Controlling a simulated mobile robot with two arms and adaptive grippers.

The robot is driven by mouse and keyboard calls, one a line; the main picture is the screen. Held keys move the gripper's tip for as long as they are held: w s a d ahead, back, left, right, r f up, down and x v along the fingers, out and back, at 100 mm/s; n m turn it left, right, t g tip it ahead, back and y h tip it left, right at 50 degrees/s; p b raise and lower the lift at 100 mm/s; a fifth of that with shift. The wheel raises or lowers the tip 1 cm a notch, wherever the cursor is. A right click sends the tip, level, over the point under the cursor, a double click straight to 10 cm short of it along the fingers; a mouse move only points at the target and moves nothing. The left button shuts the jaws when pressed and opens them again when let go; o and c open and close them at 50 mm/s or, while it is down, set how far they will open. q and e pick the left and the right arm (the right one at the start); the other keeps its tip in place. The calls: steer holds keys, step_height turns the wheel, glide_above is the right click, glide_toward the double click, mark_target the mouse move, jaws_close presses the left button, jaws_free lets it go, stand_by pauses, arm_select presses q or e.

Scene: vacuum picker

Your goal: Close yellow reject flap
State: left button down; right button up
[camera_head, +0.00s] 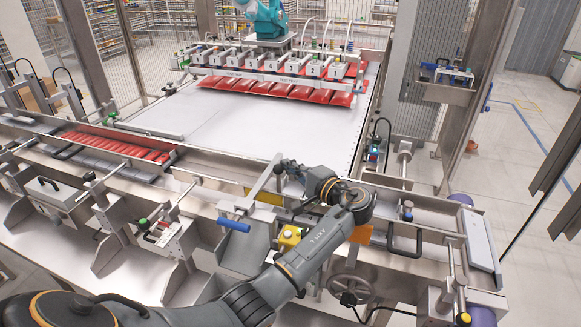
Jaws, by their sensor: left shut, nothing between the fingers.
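The yellow reject flap (262,196) shows as a short yellow strip at the near edge of the white table, partly hidden behind a grey metal arm with a blue handle and by my arm. Its exact angle is hard to tell. My left gripper (281,168) is shut and empty, just above and behind the flap, near the upper end of that metal arm. I cannot tell whether it touches anything. My right gripper is not in view.
A blue handle (233,225) sticks out in front. A yellow box (290,237) and a handwheel (349,288) sit below my arm. Red packs (275,87) hang under the vacuum picker at the back. The white table (215,120) is mostly clear.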

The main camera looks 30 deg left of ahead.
arm_select(q)
steer(key=shift+s, duration=0.1)
steer(key=v, duration=1.2)
